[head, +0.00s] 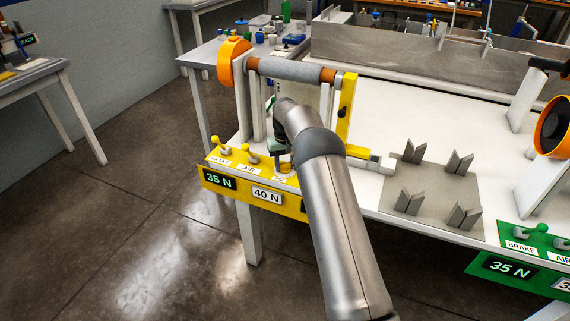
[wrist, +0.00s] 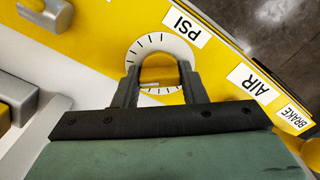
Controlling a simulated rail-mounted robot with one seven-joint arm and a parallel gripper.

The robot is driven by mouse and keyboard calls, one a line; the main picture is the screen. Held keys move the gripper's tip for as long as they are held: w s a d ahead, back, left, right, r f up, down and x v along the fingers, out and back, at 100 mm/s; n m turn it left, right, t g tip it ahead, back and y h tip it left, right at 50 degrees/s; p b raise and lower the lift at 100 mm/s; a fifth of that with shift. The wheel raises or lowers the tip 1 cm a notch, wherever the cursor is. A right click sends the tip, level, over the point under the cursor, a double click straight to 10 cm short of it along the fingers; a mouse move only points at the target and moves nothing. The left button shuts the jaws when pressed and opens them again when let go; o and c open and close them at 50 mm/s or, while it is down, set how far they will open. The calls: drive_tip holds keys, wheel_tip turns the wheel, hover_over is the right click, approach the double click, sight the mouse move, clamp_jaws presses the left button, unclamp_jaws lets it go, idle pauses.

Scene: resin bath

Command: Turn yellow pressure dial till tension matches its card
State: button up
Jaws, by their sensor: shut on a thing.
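The yellow pressure dial (wrist: 158,72) sits inside a white ring with black tick marks, beside the PSI label (wrist: 187,25) in the wrist view. My gripper (wrist: 158,84) is shut on the dial, one dark finger on each side. On the yellow panel (head: 236,187), the black tension display (head: 218,180) reads 35 N in green. The white card (head: 267,194) beside it reads 40 N.
Yellow BRAKE (head: 218,147) and AIR (head: 250,152) levers stand left of my gripper. A roller (head: 290,69) with an orange wheel (head: 233,62) is behind. A grey plate (head: 438,190) with several V-blocks lies right. A green panel (head: 520,268) is at the far right.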

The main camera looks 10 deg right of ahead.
sight(285, 163)
drive_tip(key=shift+r+m, duration=0.1)
drive_tip(key=shift+m, duration=1.5)
drive_tip(key=o, duration=1)
wheel_tip(285, 163, up, 17)
drive_tip(key=shift+r+p, duration=0.15)
drive_tip(key=shift+p, duration=0.2)
